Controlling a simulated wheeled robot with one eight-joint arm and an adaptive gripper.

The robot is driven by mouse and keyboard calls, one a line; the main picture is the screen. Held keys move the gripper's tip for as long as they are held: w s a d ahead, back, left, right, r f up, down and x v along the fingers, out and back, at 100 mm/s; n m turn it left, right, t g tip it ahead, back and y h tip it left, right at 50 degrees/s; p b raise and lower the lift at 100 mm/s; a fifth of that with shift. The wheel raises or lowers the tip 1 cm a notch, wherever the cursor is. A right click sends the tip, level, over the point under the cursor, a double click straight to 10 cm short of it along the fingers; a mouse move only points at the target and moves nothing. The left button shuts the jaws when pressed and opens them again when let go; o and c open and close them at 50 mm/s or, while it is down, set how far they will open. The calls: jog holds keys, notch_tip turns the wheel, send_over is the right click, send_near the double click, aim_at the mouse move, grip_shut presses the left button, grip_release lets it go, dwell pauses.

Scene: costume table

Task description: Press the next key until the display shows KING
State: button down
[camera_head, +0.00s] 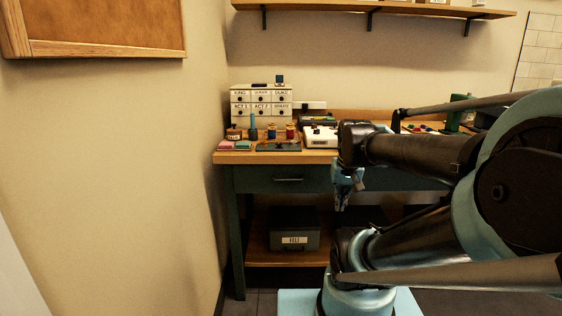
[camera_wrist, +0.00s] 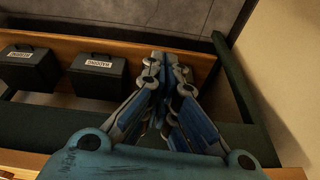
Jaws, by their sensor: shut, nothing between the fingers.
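A white machine (camera_head: 320,136) with dark parts on top sits on the wooden table, partly hidden by my arm. It may be the device with the keys and display; its keys and any display text are too small to read. My gripper (camera_head: 341,205) hangs pointing down in front of the table, below the level of its top. In the wrist view, my gripper (camera_wrist: 172,62) has its fingers together with nothing between them, above the lower shelf.
A white drawer cabinet (camera_head: 261,104) with labels such as KING and DUKE stands at the table's back left. Small bottles (camera_head: 272,131) and a dark mat (camera_head: 278,147) lie before it. Dark labelled boxes (camera_wrist: 98,76) sit on the lower shelf (camera_wrist: 130,50). A wall (camera_head: 110,150) rises at left.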

jog(key=s+f+n+g, duration=0.1)
jog(key=s+f, duration=0.5)
jog(key=s, duration=0.1)
jog(key=shift+s+d+f, duration=0.15)
jog(key=shift+d, duration=0.1)
